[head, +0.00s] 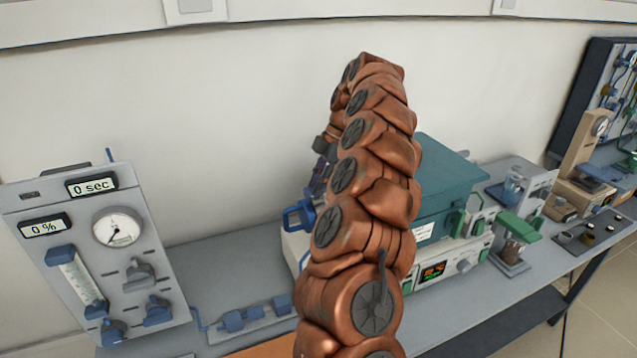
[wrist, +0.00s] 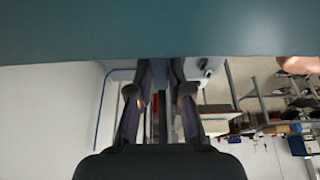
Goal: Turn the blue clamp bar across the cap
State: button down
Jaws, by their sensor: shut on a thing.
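My gripper (wrist: 157,88) shows in the wrist view with its two dark fingers closed on a blue-grey piece (wrist: 158,73), which looks like the blue clamp bar. The cap cannot be made out. In the head view my copper arm covers most of this area, and only a dark part of my gripper (head: 322,165) shows at the arm's left edge. A blue looped part (head: 299,216) sticks out just below it, at the left side of the teal furnace (head: 448,185). The furnace also fills the top of the wrist view (wrist: 160,30).
A grey gas panel (head: 105,250) with a dial and blue knobs stands at the left. Blue valve fittings (head: 240,318) lie on the grey bench (head: 225,265). Green-handled equipment (head: 515,235) stands right of the furnace. The wall is close behind.

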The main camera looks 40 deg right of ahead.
dwell(0.4)
jog(key=c, duration=1.1)
grip_release()
